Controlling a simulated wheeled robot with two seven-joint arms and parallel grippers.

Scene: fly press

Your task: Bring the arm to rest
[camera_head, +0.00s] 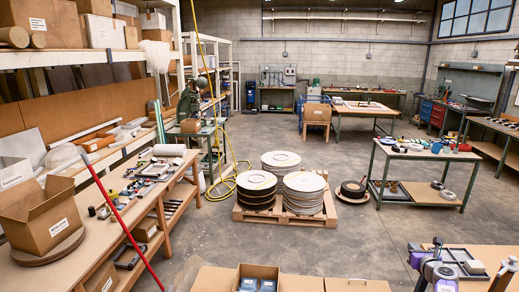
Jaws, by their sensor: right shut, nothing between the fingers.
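My right gripper (428,256), with dark and purple parts, is at the bottom right, low in the picture. It is shut and I see nothing held in it. It shows over the left part of a light wooden bench top (499,254), beside a dark tray. I cannot tell its height above the bench. The frame's bottom edge cuts off the arm behind it. My left gripper is not in view.
The dark tray (454,254) has a pale block (474,267) by it. Open cardboard boxes (258,273) stand at the bottom centre. A pallet (283,220) bears stacked discs. A cluttered bench (93,248) with a slanting red rod (118,215) is at left.

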